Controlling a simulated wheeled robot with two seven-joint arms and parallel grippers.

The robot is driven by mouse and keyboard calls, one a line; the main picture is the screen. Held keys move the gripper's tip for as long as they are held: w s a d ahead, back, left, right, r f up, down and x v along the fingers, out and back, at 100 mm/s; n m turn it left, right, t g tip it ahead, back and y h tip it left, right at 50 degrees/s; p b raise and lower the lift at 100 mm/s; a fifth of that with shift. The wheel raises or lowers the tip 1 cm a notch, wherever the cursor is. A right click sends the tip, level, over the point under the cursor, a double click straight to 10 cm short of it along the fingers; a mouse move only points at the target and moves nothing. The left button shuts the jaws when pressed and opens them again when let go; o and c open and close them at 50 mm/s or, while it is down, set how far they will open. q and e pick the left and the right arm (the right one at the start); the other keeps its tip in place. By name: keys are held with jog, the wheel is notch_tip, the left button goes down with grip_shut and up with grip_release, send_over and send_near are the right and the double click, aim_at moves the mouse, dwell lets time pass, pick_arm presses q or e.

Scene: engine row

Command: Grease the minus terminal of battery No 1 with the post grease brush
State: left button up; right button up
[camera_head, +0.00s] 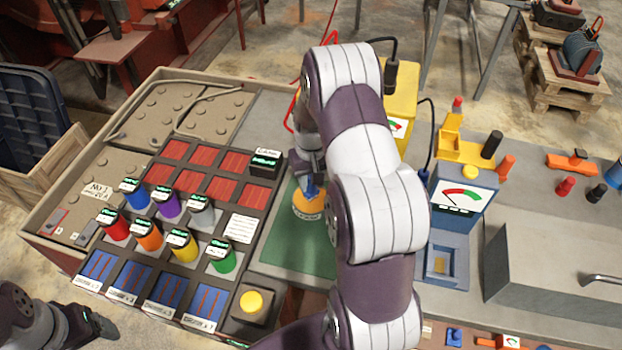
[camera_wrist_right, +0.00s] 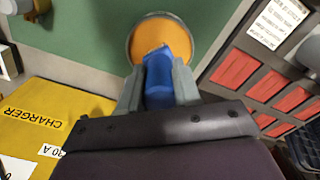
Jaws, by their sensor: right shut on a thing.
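My right gripper (camera_head: 311,180) is over the green mat (camera_head: 285,245). It is shut on the blue handle of the post grease brush (camera_wrist_right: 158,80), which stands in or just over a round pot with an orange top (camera_wrist_right: 160,42). The pot also shows in the head view (camera_head: 308,206). The brush's bristles are hidden. Battery No 1 (camera_head: 75,215), labelled "No 1", is at the left, with a red patch and a grey patch near its front edge. I cannot tell which terminal is minus. My left gripper (camera_head: 95,325) is at the lower left; its jaws are unclear.
A rack with several coloured cylinders (camera_head: 150,235) stands between the battery and the mat. A yellow charger (camera_wrist_right: 45,125) is behind my right arm.

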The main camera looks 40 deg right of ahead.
jog(key=shift+f+b, duration=0.35)
jog(key=shift+f, duration=0.2)
dwell(0.6)
jog(key=shift+s, duration=0.1)
dwell(0.8)
notch_tip(320, 180, up, 7)
jog(key=p, duration=0.6)
dwell(0.7)
